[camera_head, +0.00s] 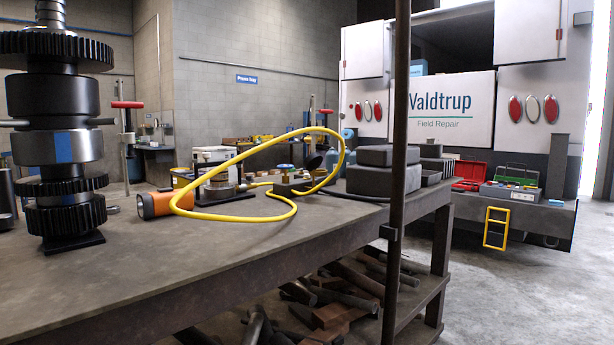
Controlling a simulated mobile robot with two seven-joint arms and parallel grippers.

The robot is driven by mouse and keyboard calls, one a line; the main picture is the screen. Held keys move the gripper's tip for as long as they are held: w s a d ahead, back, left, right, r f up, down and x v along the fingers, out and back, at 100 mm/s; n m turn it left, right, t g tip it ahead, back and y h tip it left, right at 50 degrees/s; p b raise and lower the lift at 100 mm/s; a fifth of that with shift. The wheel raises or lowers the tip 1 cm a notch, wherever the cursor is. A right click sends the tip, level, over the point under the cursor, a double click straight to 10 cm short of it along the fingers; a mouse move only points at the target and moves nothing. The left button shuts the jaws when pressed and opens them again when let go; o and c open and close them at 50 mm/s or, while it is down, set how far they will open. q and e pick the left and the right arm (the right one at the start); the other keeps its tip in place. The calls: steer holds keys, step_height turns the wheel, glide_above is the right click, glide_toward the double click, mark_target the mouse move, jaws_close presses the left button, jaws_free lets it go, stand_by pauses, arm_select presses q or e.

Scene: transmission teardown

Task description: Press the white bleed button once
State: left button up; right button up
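I cannot make out a white bleed button in this view. A yellow hose (240,218) loops over the workbench (130,280), close to a small pump-like unit (216,188) with a pale gauge or cap and a dark block (290,187) topped by a blue knob (284,168). A grey box (511,190) with small coloured parts on top sits on the truck's rear ledge; its details are too small to tell. Neither of my grippers is in view.
A tall gear stack (62,145) stands at the bench's left, with an orange flashlight (155,204) nearby. Dark cases (383,170) sit at the far end. A dark post (398,120) rises in front. A red toolbox (468,176) sits on the truck (450,50). Floor at right is clear.

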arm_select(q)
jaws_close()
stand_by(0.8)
